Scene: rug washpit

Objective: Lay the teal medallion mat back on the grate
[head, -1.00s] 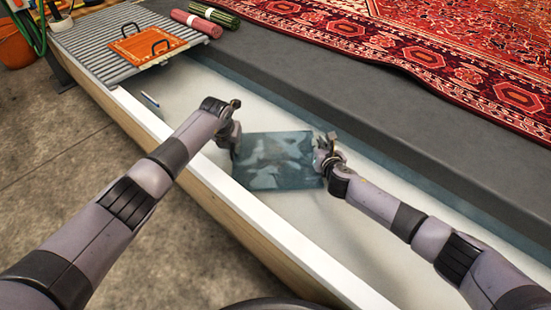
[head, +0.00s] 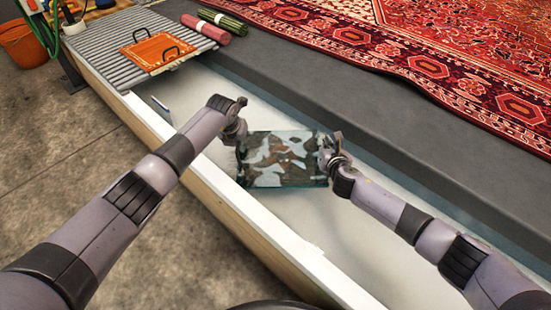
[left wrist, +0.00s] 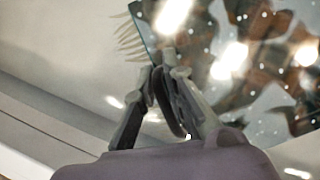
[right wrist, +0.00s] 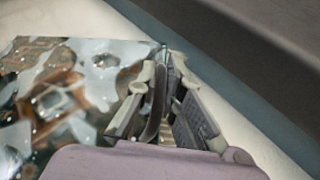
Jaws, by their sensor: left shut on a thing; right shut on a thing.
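The mat (head: 282,160) is held roughly level between my two grippers over the pale pit. It looks wet and glossy, with dark teal, brown and whitish patches; bright glare hides much of its pattern. My left gripper (head: 240,130) is shut on its left edge, and the left wrist view shows pale fringe (left wrist: 128,35) beside the fingers. My right gripper (head: 326,156) is shut on its right edge; the mat also fills the left of the right wrist view (right wrist: 60,90). The grey ribbed grate (head: 95,50) spans the pit's far left end.
An orange panel (head: 155,50) with two black handles lies on the grate. Rolled red (head: 205,28) and green (head: 222,18) pieces lie beside it. A pale pit wall (head: 230,200) runs in front, a dark ledge with a large red rug (head: 440,60) behind. An orange bucket (head: 22,42) stands far left.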

